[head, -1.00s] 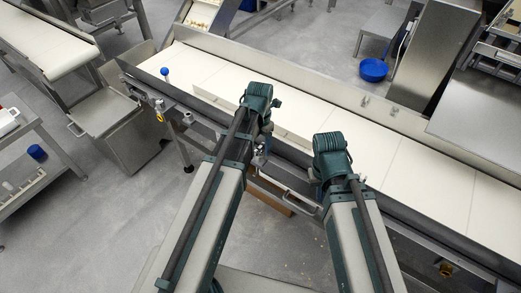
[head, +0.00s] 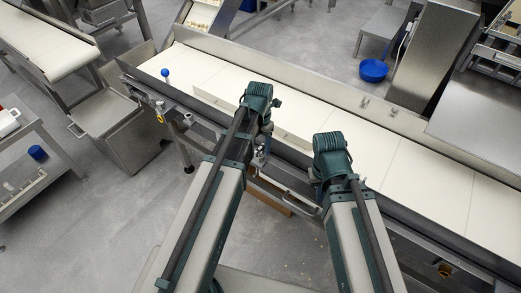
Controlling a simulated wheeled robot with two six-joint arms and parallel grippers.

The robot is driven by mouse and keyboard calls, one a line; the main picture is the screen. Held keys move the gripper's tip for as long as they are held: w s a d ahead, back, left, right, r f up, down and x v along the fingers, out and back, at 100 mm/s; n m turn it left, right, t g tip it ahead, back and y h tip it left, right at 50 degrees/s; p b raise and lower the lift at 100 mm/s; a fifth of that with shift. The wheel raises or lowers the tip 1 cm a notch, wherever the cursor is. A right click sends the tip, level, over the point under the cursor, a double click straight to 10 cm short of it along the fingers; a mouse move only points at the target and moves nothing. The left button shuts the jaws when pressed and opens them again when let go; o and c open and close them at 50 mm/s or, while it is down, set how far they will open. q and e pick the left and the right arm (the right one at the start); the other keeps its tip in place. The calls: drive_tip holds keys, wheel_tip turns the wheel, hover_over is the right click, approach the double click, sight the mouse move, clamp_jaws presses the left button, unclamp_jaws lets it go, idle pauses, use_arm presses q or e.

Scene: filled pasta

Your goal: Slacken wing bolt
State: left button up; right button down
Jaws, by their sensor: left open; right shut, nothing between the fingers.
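My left gripper (head: 261,157) hangs below its wrist, over the near rail of the conveyor. It is small in the view and partly covered by its own arm; its jaws are open. My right gripper (head: 317,189) shows only as a sliver beside its arm, near the same rail; it is shut and holds nothing visible. I cannot pick out the wing bolt with certainty. The rail area around both grippers is partly hidden by my arms, so contact there cannot be told.
A long white belt conveyor (head: 420,160) runs across the view. A blue-topped knob (head: 164,72) stands at its left end. Metal bar handles (head: 288,192) project from its near side. A blue bowl (head: 373,70) lies beyond. Grey floor (head: 100,235) is clear at left.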

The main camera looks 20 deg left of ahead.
use_arm(q)
drive_tip(key=shift+r+p, duration=2.9)
drive_tip(key=shift+r, duration=0.3)
drive_tip(key=shift+r, duration=0.1)
wheel_tip(320, 180, up, 14)
drive_tip(key=p, duration=1.3)
drive_tip(key=shift+f+p, duration=0.25)
drive_tip(key=shift+p, duration=0.15)
drive_tip(key=s+d+m, duration=0.5)
drive_tip(key=s+m, duration=0.2)
drive_tip(key=m, duration=1)
drive_tip(key=s+d+m+y, duration=0.1)
drive_tip(key=s+d+m, duration=0.4)
drive_tip(key=m, duration=1.3)
drive_tip(key=shift+s+d, duration=0.25)
drive_tip(key=shift+s, duration=0.9)
